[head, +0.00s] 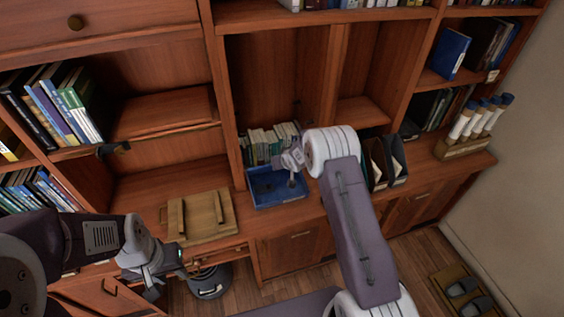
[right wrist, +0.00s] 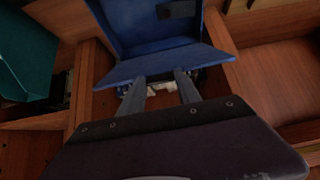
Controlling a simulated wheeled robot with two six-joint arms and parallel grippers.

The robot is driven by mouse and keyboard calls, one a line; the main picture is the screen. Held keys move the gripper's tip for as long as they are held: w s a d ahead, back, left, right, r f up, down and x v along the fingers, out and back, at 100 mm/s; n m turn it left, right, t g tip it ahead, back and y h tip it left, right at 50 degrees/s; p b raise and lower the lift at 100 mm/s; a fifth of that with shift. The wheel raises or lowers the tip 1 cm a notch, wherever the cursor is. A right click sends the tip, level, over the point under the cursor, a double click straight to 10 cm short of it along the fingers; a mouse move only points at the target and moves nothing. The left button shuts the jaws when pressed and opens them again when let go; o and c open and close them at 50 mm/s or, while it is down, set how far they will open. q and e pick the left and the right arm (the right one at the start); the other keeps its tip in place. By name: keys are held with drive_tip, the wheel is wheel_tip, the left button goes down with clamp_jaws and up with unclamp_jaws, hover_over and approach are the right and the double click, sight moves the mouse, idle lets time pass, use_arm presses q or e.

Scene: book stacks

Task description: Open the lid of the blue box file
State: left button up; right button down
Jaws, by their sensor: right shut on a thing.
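The blue box file (head: 262,190) sits on the middle counter of the bookcase, in front of a row of books. In the head view its blue rim surrounds a darker recessed area. My right gripper (head: 292,181) reaches down at its right part. In the right wrist view a blue panel of the file (right wrist: 165,62) crosses the fingertips (right wrist: 160,74), with another blue panel and a dark patch beyond. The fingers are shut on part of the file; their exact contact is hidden. My left gripper (head: 171,283) is open and empty at lower left, apart from the file.
A wooden board with two bars (head: 205,217) lies on the counter left of the file. Books (head: 270,142) stand behind it. Dark file holders (head: 393,162) stand to its right, near a wooden rack of white tubes (head: 463,148). Shelf uprights flank the bay.

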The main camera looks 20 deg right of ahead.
use_arm(q)
drive_tip(key=shift+s+r, duration=0.1)
drive_tip(key=shift+s, duration=0.25)
use_arm(e)
drive_tip(key=shift+s+r, duration=0.25)
drive_tip(key=shift+r, duration=0.1)
use_arm(q)
drive_tip(key=shift+w, duration=0.15)
use_arm(e)
drive_tip(key=shift+w, duration=0.1)
drive_tip(key=c, duration=0.8)
unclamp_jaws()
drive_tip(key=shift+f, duration=0.1)
drive_tip(key=shift+c, duration=0.2)
use_arm(q)
drive_tip(key=shift+s, duration=0.2)
use_arm(e)
drive_tip(key=shift+s, duration=0.2)
use_arm(q)
drive_tip(key=shift+w+f+b, duration=0.1)
drive_tip(key=shift+f+b, duration=0.6)
drive_tip(key=shift+f, duration=0.05)
use_arm(e)
drive_tip(key=v, duration=0.9)
